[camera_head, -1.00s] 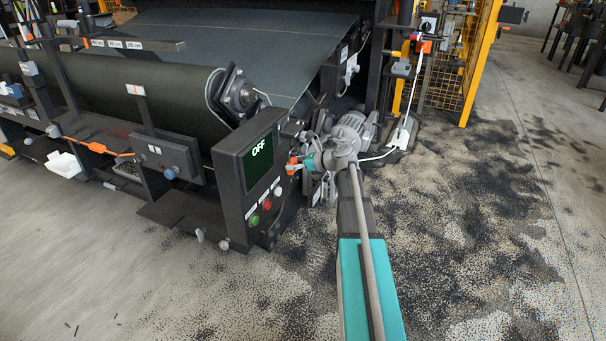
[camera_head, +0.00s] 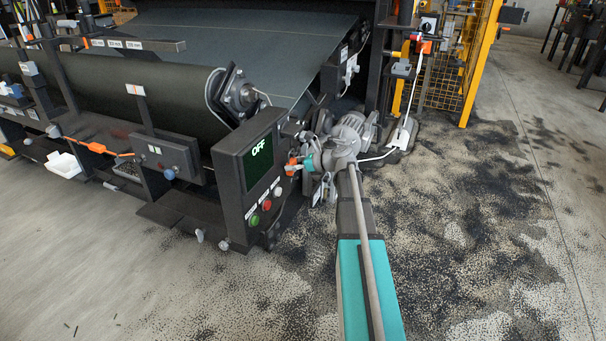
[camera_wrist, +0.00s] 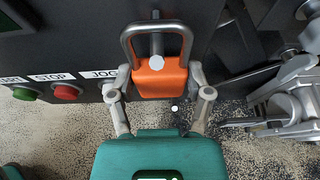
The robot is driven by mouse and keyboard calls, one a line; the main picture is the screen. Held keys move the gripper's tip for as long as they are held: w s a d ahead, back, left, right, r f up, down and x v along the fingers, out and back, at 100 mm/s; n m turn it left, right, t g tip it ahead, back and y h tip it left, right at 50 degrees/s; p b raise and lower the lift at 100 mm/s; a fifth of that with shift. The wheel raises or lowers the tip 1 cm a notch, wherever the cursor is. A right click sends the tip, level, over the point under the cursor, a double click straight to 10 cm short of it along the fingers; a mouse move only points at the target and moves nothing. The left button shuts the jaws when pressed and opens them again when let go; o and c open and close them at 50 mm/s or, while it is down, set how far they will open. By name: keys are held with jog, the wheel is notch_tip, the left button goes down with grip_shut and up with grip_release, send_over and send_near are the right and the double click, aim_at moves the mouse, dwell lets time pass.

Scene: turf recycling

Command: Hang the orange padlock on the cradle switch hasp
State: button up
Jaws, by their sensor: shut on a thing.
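The orange padlock (camera_wrist: 160,80) is between the two fingers of my gripper (camera_wrist: 160,90) in the wrist view, upright, with its grey shackle at the top. A grey rod with a pale round end (camera_wrist: 156,64), perhaps part of the hasp, shows within the shackle's outline. I cannot tell whether it passes through the loop. In the head view the padlock (camera_head: 291,166) is a small orange shape at the tip of my gripper (camera_head: 298,165), just right of the dark control box. My gripper is shut on the padlock. The hasp is too small to make out there.
The control box (camera_head: 246,180) with an OFF screen stands close to the left of my gripper. Its green button (camera_wrist: 24,93) and red button (camera_wrist: 67,92) show in the wrist view. Grey machine parts (camera_wrist: 290,105) are close on the right. Open floor (camera_head: 480,230) lies farther right.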

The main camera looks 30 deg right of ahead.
jog(key=shift+f, duration=0.2)
jog(key=o, duration=1.2)
jog(key=shift+r, duration=0.15)
jog(key=shift+s+d+r+p, duration=0.15)
jog(key=shift+s+r+p, duration=0.05)
jog(key=shift+r+p, duration=0.15)
jog(key=shift+s+d+f+p+v, duration=0.15)
jog(key=shift+f+v, duration=0.2)
jog(key=shift+v, duration=1.2)
jog(key=shift+d+f+p+v, duration=0.1)
jog(key=shift+f+p+v, duration=0.2)
jog(key=shift+v, duration=1.25)
jog(key=shift+s+d+f+p+v, duration=0.1)
jog(key=shift+f+v, duration=0.3)
jog(key=shift+v, duration=1.15)
jog(key=shift+a, duration=0.15)
